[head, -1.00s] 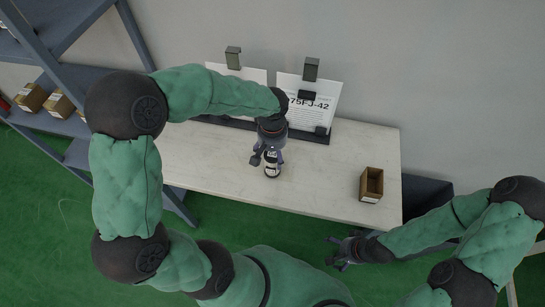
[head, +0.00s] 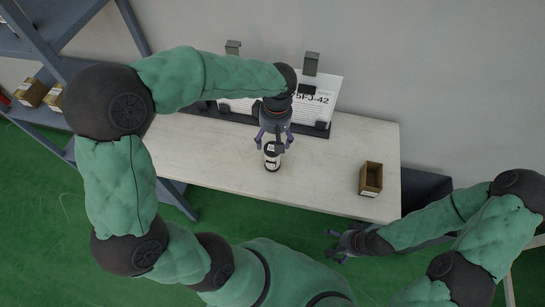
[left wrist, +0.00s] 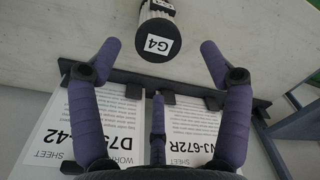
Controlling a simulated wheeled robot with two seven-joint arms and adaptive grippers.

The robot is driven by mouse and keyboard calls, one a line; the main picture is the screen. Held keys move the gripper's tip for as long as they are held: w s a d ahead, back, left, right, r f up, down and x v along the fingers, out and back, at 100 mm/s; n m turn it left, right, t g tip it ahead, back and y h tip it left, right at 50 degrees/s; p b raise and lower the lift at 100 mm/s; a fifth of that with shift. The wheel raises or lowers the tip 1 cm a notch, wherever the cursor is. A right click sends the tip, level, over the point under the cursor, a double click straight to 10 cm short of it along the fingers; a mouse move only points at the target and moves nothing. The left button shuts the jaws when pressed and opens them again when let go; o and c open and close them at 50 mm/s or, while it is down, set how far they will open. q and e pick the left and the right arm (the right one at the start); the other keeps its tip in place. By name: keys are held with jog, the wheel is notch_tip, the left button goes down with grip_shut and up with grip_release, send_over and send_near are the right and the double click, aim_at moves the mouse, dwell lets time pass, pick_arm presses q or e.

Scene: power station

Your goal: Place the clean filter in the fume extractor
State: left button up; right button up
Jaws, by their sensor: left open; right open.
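A small black-and-white cylinder labelled G4 (head: 272,159) stands on the table. It is the likely filter, though I cannot tell if it is clean. It also shows at the top of the left wrist view (left wrist: 157,38). My left gripper (head: 273,142) is open and empty, just on the wall side of the cylinder. In the left wrist view its spread fingers (left wrist: 160,50) point towards the cylinder, apart from it. My right gripper (head: 335,246) is open and empty, in front of the table's front edge. I cannot identify a fume extractor in these views.
The pale table (head: 215,160) stands against the wall. A dark stand with worksheets (head: 318,98) is at its back. An open brown box (head: 371,180) sits near the right end. A shelf with cartons (head: 30,92) is at the left. The table between cylinder and box is clear.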

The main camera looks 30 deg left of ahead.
aim_at(272, 147)
pick_arm(q)
jog(key=n, duration=0.2)
jog(key=n+b, duration=0.1)
jog(key=n, duration=0.1)
jog(key=f+n, duration=0.1)
jog(key=n, duration=0.1)
jog(key=shift+w+y, duration=0.1)
jog(key=shift+y, duration=0.2)
jog(key=f, duration=0.1)
jog(key=f+b, duration=0.1)
jog(key=f, duration=0.1)
jog(key=f+b, duration=0.1)
jog(key=f, duration=0.1)
jog(key=shift+a+f, duration=0.25)
notch_tip(272, 147, down, 4)
jog(key=b, duration=0.3)
jog(key=shift+d+f, duration=0.1)
jog(key=shift+f, duration=0.55)
jog(key=shift+r, duration=0.1)
jog(key=shift+c, duration=0.4)
jog(key=c, duration=1.3)
jog(key=shift+r, duration=0.1)
